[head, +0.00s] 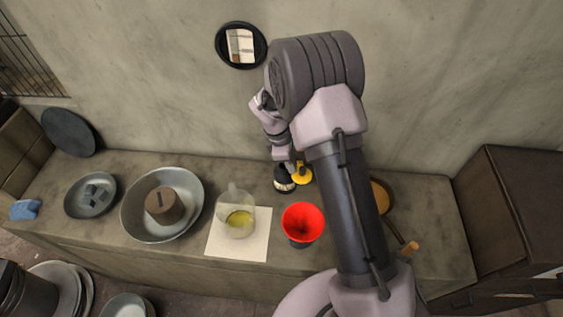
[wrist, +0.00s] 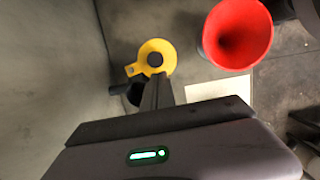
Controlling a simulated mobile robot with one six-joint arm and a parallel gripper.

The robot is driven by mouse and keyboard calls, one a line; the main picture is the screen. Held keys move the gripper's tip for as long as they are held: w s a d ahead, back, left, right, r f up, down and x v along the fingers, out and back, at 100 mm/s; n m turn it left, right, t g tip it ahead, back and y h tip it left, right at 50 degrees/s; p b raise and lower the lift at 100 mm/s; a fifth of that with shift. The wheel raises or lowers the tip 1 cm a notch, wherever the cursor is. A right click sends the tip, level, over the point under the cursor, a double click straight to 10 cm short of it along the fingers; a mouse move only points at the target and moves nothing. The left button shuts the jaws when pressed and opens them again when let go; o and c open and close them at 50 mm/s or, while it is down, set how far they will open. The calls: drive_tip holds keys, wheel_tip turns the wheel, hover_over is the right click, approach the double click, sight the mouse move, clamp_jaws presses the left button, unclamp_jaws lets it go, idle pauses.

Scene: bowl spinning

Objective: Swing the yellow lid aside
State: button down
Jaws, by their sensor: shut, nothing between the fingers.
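The yellow lid (head: 302,173) is by the back wall, just right of my gripper in the head view. In the wrist view the yellow lid (wrist: 152,58) is a round disc with a small tab at its left and a dark centre. My gripper (wrist: 157,84) is shut and empty. Its dark fingertips overlap the lid's lower edge in the wrist view; I cannot tell whether they touch it. A dark object (wrist: 134,94) shows beside the fingers, partly hidden. In the head view my arm and wrist hide much of this spot.
A red funnel-shaped cup (head: 303,222) stands in front of the lid. Left of it, a glass jug (head: 237,215) with yellow liquid stands on a white sheet (head: 257,248). A large grey bowl (head: 137,225) holds a brown block. A brown pan (head: 379,196) lies to the right.

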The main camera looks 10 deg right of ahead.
drive_tip(key=shift+s+d+n+p, duration=0.25)
drive_tip(key=shift+d+n+p, duration=0.1)
drive_tip(key=shift+n, duration=0.15)
idle(0.4)
drive_tip(key=shift+s+d+r+n+t+p, duration=0.1)
drive_tip(key=shift+s+d+n+t+p, duration=0.1)
drive_tip(key=shift+n+p, duration=0.3)
drive_tip(key=shift+s+d+r+n+t+p, duration=0.1)
drive_tip(key=shift+d+n+t+p, duration=0.1)
drive_tip(key=shift+n, duration=0.5)
drive_tip(key=n+p, duration=0.1)
drive_tip(key=d+n+p, duration=0.1)
drive_tip(key=n, duration=0.1)
drive_tip(key=shift+s+d+n+t, duration=0.3)
drive_tip(key=shift+t, duration=0.1)
drive_tip(key=d+n+p, duration=0.1)
drive_tip(key=n, duration=0.2)
drive_tip(key=shift+d+f+t+p, duration=0.1)
drive_tip(key=shift+d+t+p, duration=0.1)
drive_tip(key=shift+t+p, duration=0.2)
drive_tip(key=shift+w+d+f+n+y+p, duration=0.1)
drive_tip(key=shift+d+n+y+p, duration=0.3)
drive_tip(key=shift+n, duration=0.7)
drive_tip(key=shift+d, duration=0.1)
